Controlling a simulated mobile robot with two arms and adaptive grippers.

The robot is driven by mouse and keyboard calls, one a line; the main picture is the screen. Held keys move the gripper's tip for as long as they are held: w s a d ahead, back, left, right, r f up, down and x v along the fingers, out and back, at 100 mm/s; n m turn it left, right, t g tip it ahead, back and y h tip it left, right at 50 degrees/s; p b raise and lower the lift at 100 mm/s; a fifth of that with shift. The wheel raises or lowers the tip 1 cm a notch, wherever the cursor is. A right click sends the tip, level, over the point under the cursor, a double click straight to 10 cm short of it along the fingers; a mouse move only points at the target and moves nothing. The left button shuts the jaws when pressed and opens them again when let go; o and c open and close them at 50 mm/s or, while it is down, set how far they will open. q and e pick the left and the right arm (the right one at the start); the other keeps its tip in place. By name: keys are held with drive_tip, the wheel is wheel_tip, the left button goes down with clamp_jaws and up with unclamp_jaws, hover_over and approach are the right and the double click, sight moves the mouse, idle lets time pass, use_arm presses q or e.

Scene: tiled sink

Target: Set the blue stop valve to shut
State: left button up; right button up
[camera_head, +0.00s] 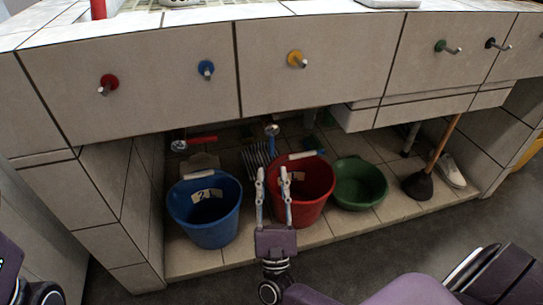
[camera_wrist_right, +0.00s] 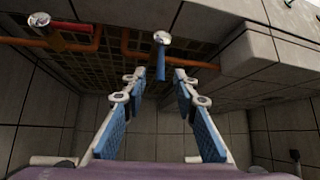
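The blue stop valve (camera_head: 272,130) is under the sink, behind the buckets. In the right wrist view the valve (camera_wrist_right: 161,62) has a round chrome cap with a blue lever pointing down in the picture, between and beyond my fingertips. An orange pipe (camera_wrist_right: 190,63) runs by it; the joint is hard to make out. My right gripper (camera_head: 272,174) is open and empty in front of the undersink space, apart from the lever; its two blue-padded fingers also show in the right wrist view (camera_wrist_right: 160,77). My left gripper is not in view.
A red-levered valve (camera_head: 200,140) sits left of the blue one. A blue bucket (camera_head: 208,222), a red bucket (camera_head: 310,198) and a green basin (camera_head: 360,185) stand below. A plunger (camera_head: 419,185) stands right. The tiled sink front (camera_head: 330,85) overhangs, with several coloured hooks.

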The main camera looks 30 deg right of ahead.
drive_tip(key=shift+v, duration=2.1)
